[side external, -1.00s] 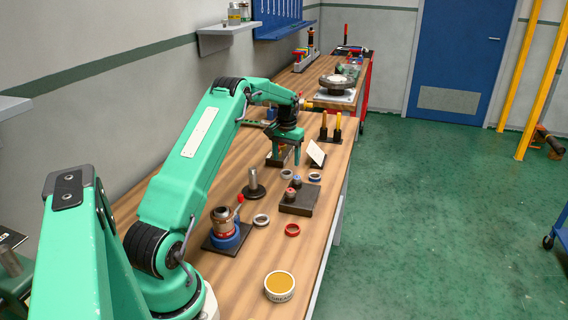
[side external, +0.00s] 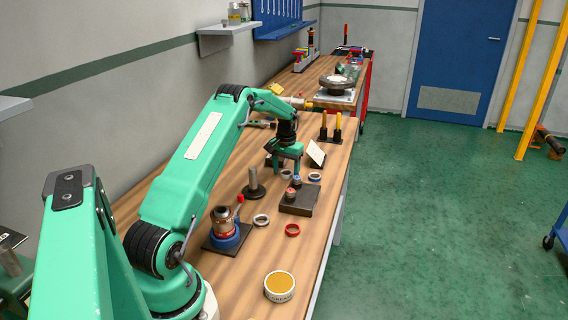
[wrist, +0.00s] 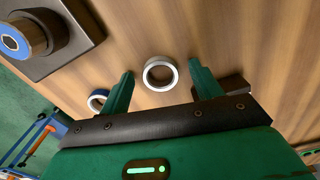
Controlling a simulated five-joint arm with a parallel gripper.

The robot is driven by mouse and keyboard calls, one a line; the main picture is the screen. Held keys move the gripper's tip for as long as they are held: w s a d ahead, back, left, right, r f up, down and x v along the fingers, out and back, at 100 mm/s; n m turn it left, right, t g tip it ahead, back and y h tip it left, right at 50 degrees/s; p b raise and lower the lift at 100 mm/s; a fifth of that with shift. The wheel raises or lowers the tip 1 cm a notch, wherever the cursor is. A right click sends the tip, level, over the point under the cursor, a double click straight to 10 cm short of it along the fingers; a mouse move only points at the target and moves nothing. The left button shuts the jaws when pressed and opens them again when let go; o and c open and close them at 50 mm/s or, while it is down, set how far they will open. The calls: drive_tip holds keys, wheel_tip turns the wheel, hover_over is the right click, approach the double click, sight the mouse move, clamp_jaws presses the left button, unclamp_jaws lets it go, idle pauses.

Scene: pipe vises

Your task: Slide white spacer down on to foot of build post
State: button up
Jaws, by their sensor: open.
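My gripper (side external: 287,168) is open and points down over a pale grey-white ring (side external: 287,175) lying flat on the bench. In the wrist view this ring (wrist: 146,76) lies between the two spread fingertips (wrist: 160,72), with a gap on each side. I cannot tell whether it is the white spacer, because another whitish ring (side external: 261,220) lies nearer the camera. A grey upright post (side external: 254,177) on a round black foot stands left of my gripper; it looks like the build post. No ring shows on its foot.
A dark block (side external: 299,203) with two short pegs stands just in front of my gripper. A blue-and-white ring (side external: 315,177) and a tilted white card (side external: 316,154) are to the right. A red ring (side external: 292,230), a blue-based vise (side external: 225,238) and a round tin (side external: 280,286) are nearer.

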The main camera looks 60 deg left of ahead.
drive_tip(key=c, duration=1)
drive_tip(key=shift+r, duration=0.1)
drive_tip(key=shift+c, duration=0.2)
drive_tip(key=shift+r, duration=0.75)
wheel_tip(320, 180, up, 2)
drive_tip(key=shift+r, duration=0.2)
drive_tip(key=w+d+r, duration=0.2)
drive_tip(key=d+r, duration=0.5)
drive_tip(key=d, duration=0.4)
drive_tip(key=shift+d, duration=0.25)
drive_tip(key=shift+s+a, duration=0.1)
drive_tip(key=shift+s, duration=0.05)
